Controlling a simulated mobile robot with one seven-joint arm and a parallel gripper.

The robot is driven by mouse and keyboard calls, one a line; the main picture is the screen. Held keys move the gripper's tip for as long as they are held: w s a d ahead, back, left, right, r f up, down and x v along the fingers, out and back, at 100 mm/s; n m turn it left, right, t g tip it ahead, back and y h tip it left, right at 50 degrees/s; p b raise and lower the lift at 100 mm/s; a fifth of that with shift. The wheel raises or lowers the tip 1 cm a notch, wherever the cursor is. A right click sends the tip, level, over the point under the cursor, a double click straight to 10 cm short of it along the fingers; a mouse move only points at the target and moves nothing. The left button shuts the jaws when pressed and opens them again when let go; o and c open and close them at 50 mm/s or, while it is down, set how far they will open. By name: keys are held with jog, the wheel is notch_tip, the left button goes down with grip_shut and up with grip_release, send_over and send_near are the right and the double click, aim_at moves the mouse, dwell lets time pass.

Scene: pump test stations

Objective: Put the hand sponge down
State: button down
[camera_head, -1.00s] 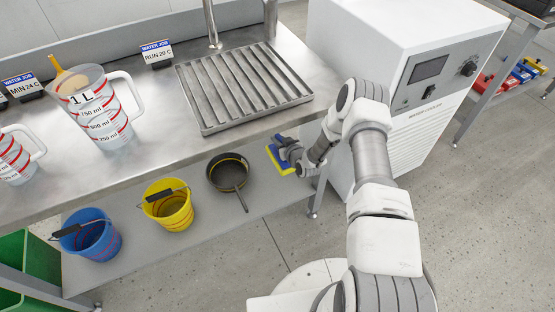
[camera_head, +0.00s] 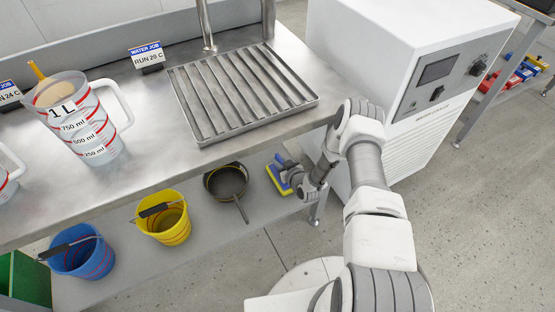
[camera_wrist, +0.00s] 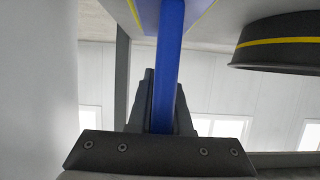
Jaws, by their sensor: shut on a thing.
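The hand sponge (camera_head: 277,181), with a blue top and a yellow pad, is at the right end of the lower shelf (camera_head: 215,228), to the right of the dark pan (camera_head: 226,181). My gripper (camera_head: 291,174) is shut on its blue handle, reaching in under the bench. In the wrist view the blue handle (camera_wrist: 168,60) runs between the fingers of my gripper (camera_wrist: 162,100), and some yellow shows at the top edge. I cannot tell whether the pad touches the shelf.
A yellow bucket (camera_head: 166,222) and a blue bucket (camera_head: 84,256) stand left of the pan. The bench top (camera_head: 140,175) overhangs the shelf, with a slatted rack (camera_head: 240,92) and a measuring jug (camera_head: 85,125). A bench leg (camera_head: 318,205) and a white cooler (camera_head: 400,75) are close to my arm.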

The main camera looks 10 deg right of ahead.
jog(key=c, duration=1.3)
grip_release()
jog(key=shift+f, duration=0.1)
jog(key=o, duration=0.5)
jog(key=shift+c, duration=0.2)
jog(key=p+v, duration=0.5)
jog(key=v, duration=0.7)
jog(key=shift+r, duration=0.25)
